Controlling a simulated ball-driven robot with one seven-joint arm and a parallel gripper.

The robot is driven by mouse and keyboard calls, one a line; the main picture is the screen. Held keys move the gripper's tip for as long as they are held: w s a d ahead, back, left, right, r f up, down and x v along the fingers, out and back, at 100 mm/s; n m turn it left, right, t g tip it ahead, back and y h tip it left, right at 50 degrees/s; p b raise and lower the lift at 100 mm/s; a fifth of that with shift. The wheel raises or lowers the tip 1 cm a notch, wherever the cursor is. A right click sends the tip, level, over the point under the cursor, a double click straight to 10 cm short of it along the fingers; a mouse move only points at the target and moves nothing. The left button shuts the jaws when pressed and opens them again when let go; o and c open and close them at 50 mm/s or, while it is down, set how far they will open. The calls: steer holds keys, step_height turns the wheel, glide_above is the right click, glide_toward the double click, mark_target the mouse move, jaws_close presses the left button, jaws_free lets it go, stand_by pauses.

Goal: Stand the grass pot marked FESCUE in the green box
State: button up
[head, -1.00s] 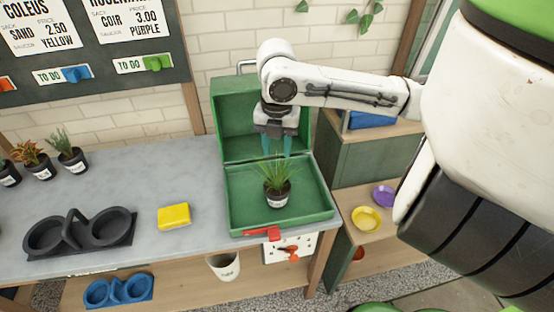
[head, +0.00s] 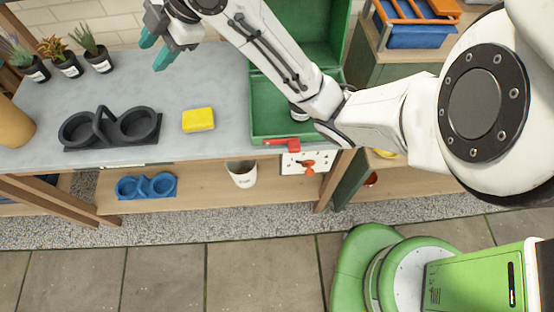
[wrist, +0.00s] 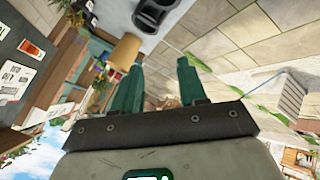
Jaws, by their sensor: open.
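The green box (head: 262,125) stands on the right part of the bench with its lid raised. A dark grass pot (head: 298,114) with a white label is inside it. My arm covers most of the pot and its grass, and its label cannot be read. My gripper (head: 156,51) is open and empty, above the left back part of the bench, well away from the box. The wrist view shows its two teal fingers (wrist: 157,88) apart with nothing between them.
Three potted plants (head: 67,66) stand at the back left. A black two-ring holder (head: 108,130) and a yellow block (head: 198,119) lie on the bench, with bare grey surface around them. A blue holder (head: 146,187) and a white pot (head: 242,175) sit on the shelf below.

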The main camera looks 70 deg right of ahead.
steer(key=s+a+f+m+g, duration=0.1)
steer(key=s+a+f+m, duration=0.1)
steer(key=a+f+m, duration=0.35)
steer(key=s+a+f+m+g, duration=0.1)
steer(key=s+a+f+m, duration=0.2)
steer(key=a+f, duration=0.5)
steer(key=s+d+f+m+g+h, duration=0.1)
steer(key=s+d+f+m+g, duration=0.1)
steer(key=s+f, duration=0.5)
steer(key=s+d+f+m+g+h, duration=0.1)
steer(key=s+d+f+m+g, duration=0.2)
steer(key=s+f, duration=0.5)
steer(key=s, duration=0.5)
steer(key=shift+s+d+f+h, duration=0.15)
steer(key=shift+s+f+h, duration=0.15)
steer(key=shift+s+h, duration=0.1)
steer(key=shift+d, duration=0.1)
